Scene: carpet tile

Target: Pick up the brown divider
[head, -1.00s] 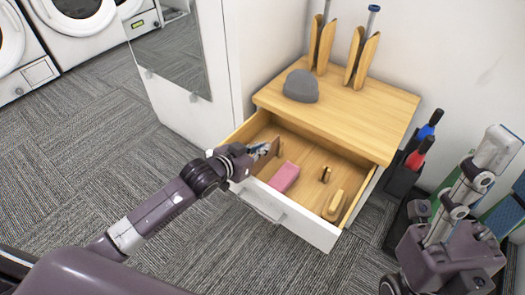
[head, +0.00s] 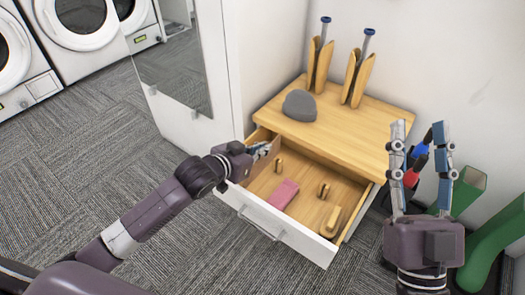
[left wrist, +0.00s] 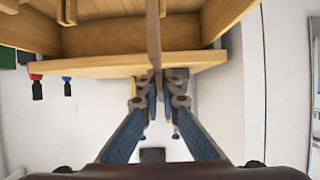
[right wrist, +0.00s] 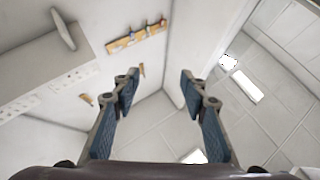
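The brown divider (head: 266,158) is a thin wooden board at the left end of the open drawer (head: 279,235). My left gripper (head: 263,149) is shut on it. In the left wrist view the divider (left wrist: 153,30) runs edge-on between the closed fingertips (left wrist: 157,78). It appears raised, with a small slotted wooden holder (head: 278,166) showing beside it; the exact gap to the drawer floor is hard to tell. My right gripper (head: 421,140) is open and empty, fingers up, right of the dresser; its spread fingers also show in the right wrist view (right wrist: 158,85).
The drawer also holds a pink block (head: 283,194), another small holder (head: 323,190) and a wooden brush-like piece (head: 331,221). Green boots (head: 490,240) stand at right.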

